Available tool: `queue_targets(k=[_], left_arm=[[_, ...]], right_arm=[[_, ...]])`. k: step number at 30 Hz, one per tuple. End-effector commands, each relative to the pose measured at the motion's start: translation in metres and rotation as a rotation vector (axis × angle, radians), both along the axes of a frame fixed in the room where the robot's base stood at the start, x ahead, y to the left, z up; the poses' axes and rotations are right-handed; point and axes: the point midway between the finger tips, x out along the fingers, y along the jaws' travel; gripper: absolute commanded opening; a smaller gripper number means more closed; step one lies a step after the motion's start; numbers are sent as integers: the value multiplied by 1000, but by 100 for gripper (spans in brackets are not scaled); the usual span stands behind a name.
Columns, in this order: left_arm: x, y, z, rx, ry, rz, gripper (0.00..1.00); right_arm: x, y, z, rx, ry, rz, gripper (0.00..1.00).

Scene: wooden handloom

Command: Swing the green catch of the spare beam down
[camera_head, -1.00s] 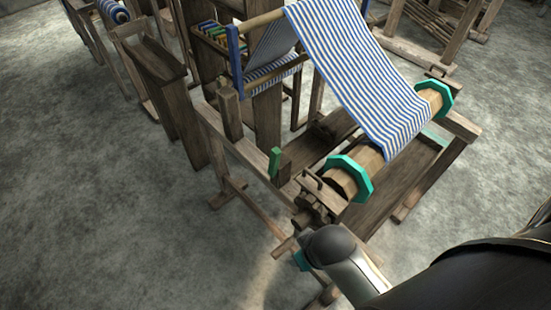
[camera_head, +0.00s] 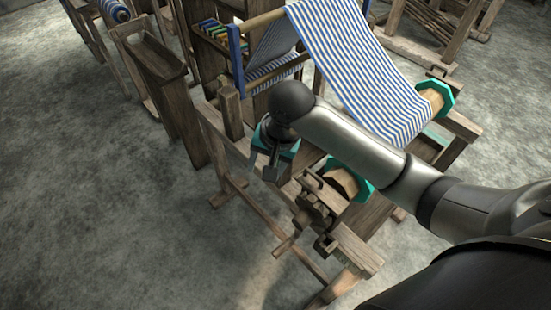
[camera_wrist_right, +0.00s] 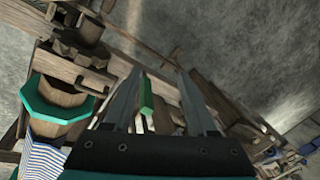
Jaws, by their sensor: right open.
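The green catch (camera_wrist_right: 146,96) shows in the right wrist view as a narrow green bar between the two fingers of my right gripper (camera_wrist_right: 160,75). The fingers stand apart on either side of it, and no contact with it is visible. In the head view my right gripper (camera_head: 268,168) points down over the loom's near side rail and hides the catch. I cannot tell which timber is the spare beam. My left gripper is not in view.
A wooden beam with teal octagonal ends (camera_head: 350,180) carries blue-and-white striped cloth (camera_head: 360,75) close by the gripper. It also shows in the wrist view (camera_wrist_right: 50,112). A wooden ratchet and handle (camera_head: 313,208) sit in front. Open grey floor (camera_head: 110,220) lies to the left.

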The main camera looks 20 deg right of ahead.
Motion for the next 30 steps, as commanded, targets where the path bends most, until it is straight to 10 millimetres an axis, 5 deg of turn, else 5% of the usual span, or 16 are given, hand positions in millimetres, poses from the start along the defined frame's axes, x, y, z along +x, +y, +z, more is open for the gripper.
queue_targets(k=[6, 14, 20, 30], left_arm=[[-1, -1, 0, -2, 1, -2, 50], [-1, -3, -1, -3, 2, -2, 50], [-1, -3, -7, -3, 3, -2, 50], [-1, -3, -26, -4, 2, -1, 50]], right_arm=[[40, -42, 35, -12, 75, -354, 57], [55, -63, 52, -6, 111, -554, 57], [57, -63, 29, -6, 117, -564, 57], [68, -59, -45, -7, 113, -561, 57]])
